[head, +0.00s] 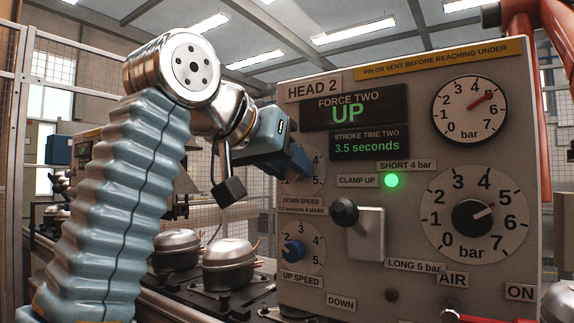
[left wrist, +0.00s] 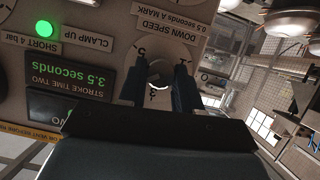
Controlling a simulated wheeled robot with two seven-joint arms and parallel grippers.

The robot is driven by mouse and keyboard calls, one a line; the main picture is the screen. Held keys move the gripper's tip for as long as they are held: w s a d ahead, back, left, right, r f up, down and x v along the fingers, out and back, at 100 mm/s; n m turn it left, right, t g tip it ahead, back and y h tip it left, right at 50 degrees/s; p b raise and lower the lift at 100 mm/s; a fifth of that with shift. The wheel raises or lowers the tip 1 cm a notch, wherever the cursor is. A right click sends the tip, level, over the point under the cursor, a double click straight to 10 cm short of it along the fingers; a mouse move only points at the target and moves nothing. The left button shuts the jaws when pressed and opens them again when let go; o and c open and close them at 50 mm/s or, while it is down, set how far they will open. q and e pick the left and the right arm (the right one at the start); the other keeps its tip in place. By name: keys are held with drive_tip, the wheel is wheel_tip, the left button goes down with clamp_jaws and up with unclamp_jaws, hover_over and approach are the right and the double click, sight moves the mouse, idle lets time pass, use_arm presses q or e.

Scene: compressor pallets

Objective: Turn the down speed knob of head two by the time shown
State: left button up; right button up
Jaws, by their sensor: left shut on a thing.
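The head two panel (head: 420,125) is a beige box on the right of the head view. Its down speed dial (head: 316,180) is mostly covered by my left gripper (head: 303,163), and the knob is hidden there. In the left wrist view, upside down, the left gripper (left wrist: 160,78) has its two dark fingers on either side of the dial's centre, shut on the down speed knob (left wrist: 159,72), little of which shows. The stroke time display (head: 367,146) reads 3.5 seconds. The label under the dial reads 0.5 seconds a mark. My right gripper is not in view.
The clamp lever (head: 345,211) with a black ball sticks out to the right of the dials. A green lamp (head: 391,181) is lit. The force display (head: 357,110) reads UP. Compressors (head: 229,264) stand on the left.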

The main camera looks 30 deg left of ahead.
use_arm(q)
drive_tip(key=shift+d+f+m, duration=0.1)
drive_tip(key=shift+f+m, duration=0.05)
drive_tip(key=shift+m, duration=0.25)
idle(0.3)
drive_tip(key=o, duration=1)
drive_tip(key=shift+o, duration=0.2)
drive_tip(key=shift+s, duration=0.1)
drive_tip(key=s+a, duration=0.1)
drive_tip(key=s, duration=1.2)
drive_tip(key=shift+r, duration=0.3)
